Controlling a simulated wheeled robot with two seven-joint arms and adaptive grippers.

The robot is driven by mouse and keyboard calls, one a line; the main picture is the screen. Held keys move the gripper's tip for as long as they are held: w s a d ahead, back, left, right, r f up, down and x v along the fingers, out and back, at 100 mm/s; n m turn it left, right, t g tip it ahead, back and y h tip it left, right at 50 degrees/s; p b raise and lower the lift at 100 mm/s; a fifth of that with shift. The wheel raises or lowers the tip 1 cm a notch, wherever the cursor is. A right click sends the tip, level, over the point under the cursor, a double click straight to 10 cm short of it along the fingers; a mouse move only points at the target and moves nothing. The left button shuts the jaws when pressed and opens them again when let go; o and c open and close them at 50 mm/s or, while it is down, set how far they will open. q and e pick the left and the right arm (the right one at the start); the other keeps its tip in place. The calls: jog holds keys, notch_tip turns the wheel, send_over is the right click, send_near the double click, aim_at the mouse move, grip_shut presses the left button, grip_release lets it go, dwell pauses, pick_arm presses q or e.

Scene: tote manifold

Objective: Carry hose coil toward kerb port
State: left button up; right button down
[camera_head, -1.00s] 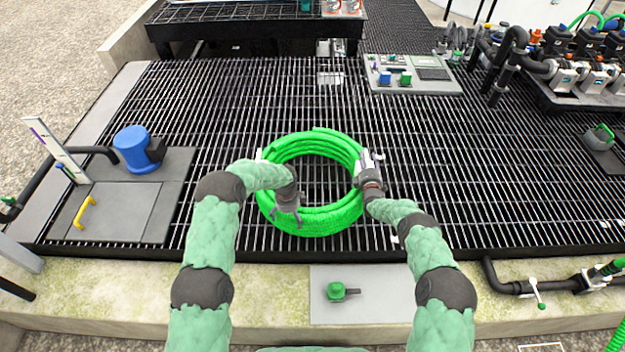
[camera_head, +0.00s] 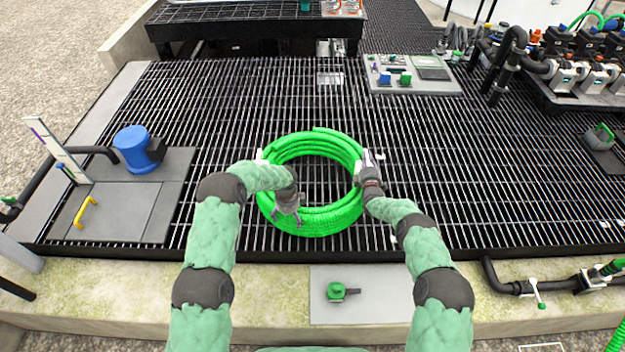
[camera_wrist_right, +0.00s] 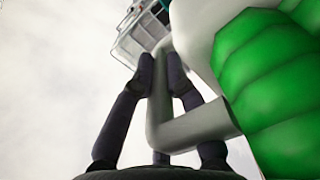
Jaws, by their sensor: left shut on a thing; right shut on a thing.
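The green hose coil (camera_head: 325,140) is a ring of several turns, seen against the grating in front of me; I cannot tell whether it touches the grating. My right gripper (camera_head: 370,163) is at the coil's right side. In the right wrist view, its fingers (camera_wrist_right: 160,60) are shut on a grey bent handle (camera_wrist_right: 160,98) beside the green turns (camera_wrist_right: 265,80). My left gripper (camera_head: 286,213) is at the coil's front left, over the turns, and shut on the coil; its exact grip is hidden. A dark pipe with a green-ended fitting (camera_head: 605,270) lies along the kerb at right, possibly the kerb port.
A green valve (camera_head: 336,291) sits on a grey plate (camera_head: 385,302) on the front kerb (camera_head: 130,290). A blue motor (camera_head: 133,148) stands at left. A control panel (camera_head: 430,88) and pump manifold (camera_head: 585,75) are behind right. The grating (camera_head: 480,180) right of the coil is largely clear.

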pick_arm(q)
jog(key=shift+r, duration=0.1)
pick_arm(e)
jog(key=shift+w+r, duration=0.1)
jog(key=shift+r, duration=0.3)
